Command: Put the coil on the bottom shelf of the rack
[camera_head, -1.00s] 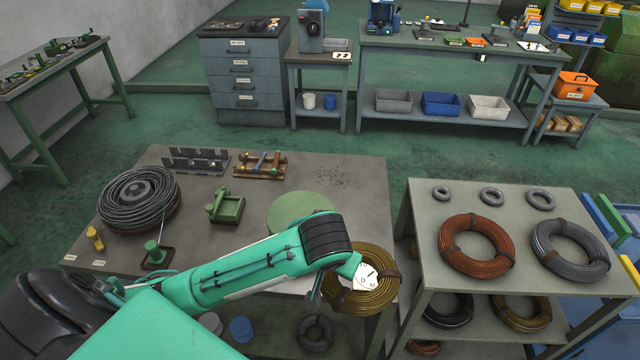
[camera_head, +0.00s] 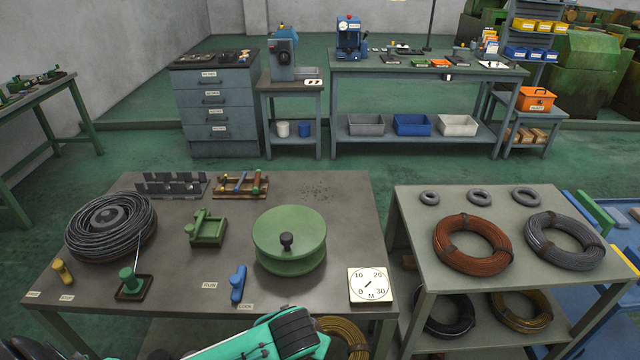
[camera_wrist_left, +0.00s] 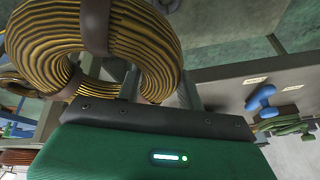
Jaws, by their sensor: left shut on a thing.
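My left gripper (camera_wrist_left: 150,105) is shut on a brass-yellow wire coil (camera_wrist_left: 130,35) with dark bands, which fills the upper left of the left wrist view. In the head view only the top of this coil (camera_head: 343,335) shows at the bottom edge, below the front of the work table; the fingers are hidden there by my green arm. The rack (camera_head: 408,222) stands at the right, with a copper and a grey coil on top. Its lower level holds a black coil (camera_head: 450,315) and a yellow coil (camera_head: 520,308). My right gripper is not seen.
The work table (camera_head: 340,215) holds a wire spool (camera_head: 110,225), a green reel (camera_head: 289,240), a dial (camera_head: 370,285) and small tools. A narrow gap separates table and rack. Three small grey rings lie along the rack top's back edge. Blue equipment stands right of the rack.

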